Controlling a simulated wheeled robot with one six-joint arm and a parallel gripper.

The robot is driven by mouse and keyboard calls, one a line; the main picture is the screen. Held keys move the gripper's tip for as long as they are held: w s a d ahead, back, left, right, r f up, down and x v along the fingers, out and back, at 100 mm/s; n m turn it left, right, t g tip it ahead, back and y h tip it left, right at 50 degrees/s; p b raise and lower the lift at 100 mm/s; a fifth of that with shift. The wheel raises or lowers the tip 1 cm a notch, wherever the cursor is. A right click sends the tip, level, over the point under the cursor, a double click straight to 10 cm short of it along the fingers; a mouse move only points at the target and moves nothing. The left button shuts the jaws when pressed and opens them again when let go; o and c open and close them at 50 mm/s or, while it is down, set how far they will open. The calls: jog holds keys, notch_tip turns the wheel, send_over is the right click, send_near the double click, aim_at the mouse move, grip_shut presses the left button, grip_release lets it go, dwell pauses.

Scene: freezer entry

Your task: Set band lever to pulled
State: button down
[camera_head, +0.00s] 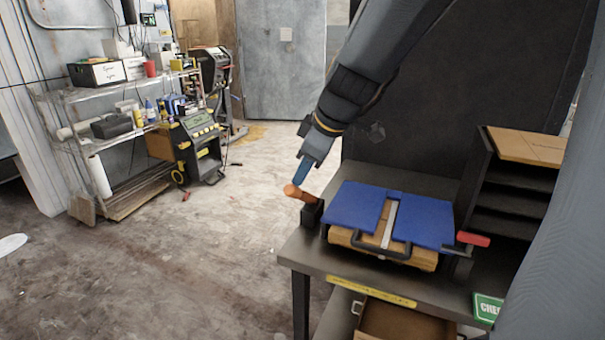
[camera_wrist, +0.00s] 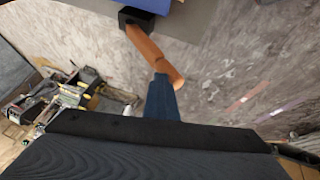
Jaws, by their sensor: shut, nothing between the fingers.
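An orange lever (camera_head: 299,192) stands in a black block (camera_head: 312,212) at the left corner of the dark table. It leans out to the left, past the table edge. In the wrist view the orange lever (camera_wrist: 152,55) runs from the black block (camera_wrist: 137,17) down to my fingertips. My gripper (camera_head: 301,181) is shut and empty, with its blue fingers at the lever's free end. In the wrist view my gripper (camera_wrist: 161,80) overlaps the lever's end; contact is hard to judge. A second handle, red (camera_head: 473,239), sits at the right of the blue-topped device. No label shows which is the band lever.
The blue-topped device (camera_head: 427,217) with a black front handle lies on the table (camera_head: 310,252). A drawer (camera_head: 400,318) is below. A shelf unit (camera_head: 485,185) stands at right. A cluttered rack (camera_head: 110,140) stands at left. Open floor (camera_head: 215,240) lies between.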

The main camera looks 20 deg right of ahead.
jog(key=shift+s+a+f, duration=0.25)
jog(key=shift+s+f, duration=0.2)
jog(key=w+r+v, duration=0.1)
jog(key=w+v, duration=0.1)
jog(key=v, duration=1.1)
jog(key=shift+w+d, duration=0.15)
jog(key=shift+d, duration=0.25)
jog(key=shift+f, duration=0.1)
